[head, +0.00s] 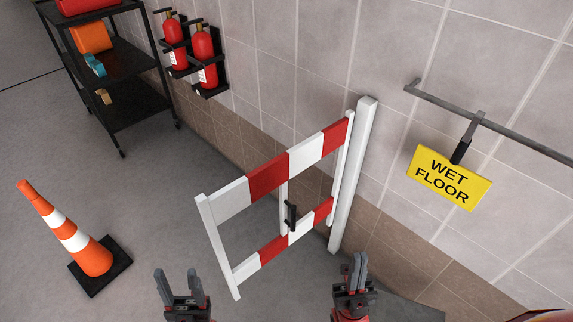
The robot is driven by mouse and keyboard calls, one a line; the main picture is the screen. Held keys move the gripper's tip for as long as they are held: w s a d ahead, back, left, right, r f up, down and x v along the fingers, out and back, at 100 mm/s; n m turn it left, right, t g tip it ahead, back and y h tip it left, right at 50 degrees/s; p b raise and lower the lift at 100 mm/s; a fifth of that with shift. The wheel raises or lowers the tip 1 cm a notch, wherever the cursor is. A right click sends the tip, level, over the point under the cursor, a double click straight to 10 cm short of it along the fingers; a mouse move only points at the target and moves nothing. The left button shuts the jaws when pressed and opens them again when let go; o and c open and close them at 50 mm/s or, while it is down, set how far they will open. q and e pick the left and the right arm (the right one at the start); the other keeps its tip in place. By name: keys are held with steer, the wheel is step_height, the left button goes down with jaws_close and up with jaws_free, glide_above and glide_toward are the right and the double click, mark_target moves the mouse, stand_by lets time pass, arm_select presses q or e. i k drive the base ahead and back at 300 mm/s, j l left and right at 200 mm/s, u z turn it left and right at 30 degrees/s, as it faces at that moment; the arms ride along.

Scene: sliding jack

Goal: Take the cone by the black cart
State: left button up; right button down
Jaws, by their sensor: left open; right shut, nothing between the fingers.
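An orange cone (89,259) with white bands and a black square base stands on the floor at the left, leaning leftward in the picture. The black cart (123,67), a shelf unit on casters, stands behind it at the upper left. My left gripper (178,272) is open and empty at the bottom, to the right of the cone and apart from it. My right gripper (354,267) is shut and empty at the bottom, in front of the white post and far from the cone.
A red and white barrier gate (268,177) with a black handle (291,215) stands ahead, beside a white post (353,175). Two fire extinguishers (205,56) hang on the tiled wall. A yellow wet floor sign (449,177) hangs from a rail (510,132). Floor between cone and gate is clear.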

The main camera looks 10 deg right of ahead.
mark_target(96, 264)
steer(key=u, duration=1.55)
steer(key=i+l, duration=0.15)
steer(key=i, duration=0.35)
steer(key=i+l+u, duration=0.15)
steer(key=i, duration=0.35)
steer(key=i+l, duration=0.15)
steer(key=i, duration=0.4)
steer(key=i+l+u, duration=0.15)
steer(key=i, duration=0.35)
steer(key=i+l, duration=0.3)
steer(key=i, duration=0.15)
steer(key=i+u, duration=0.05)
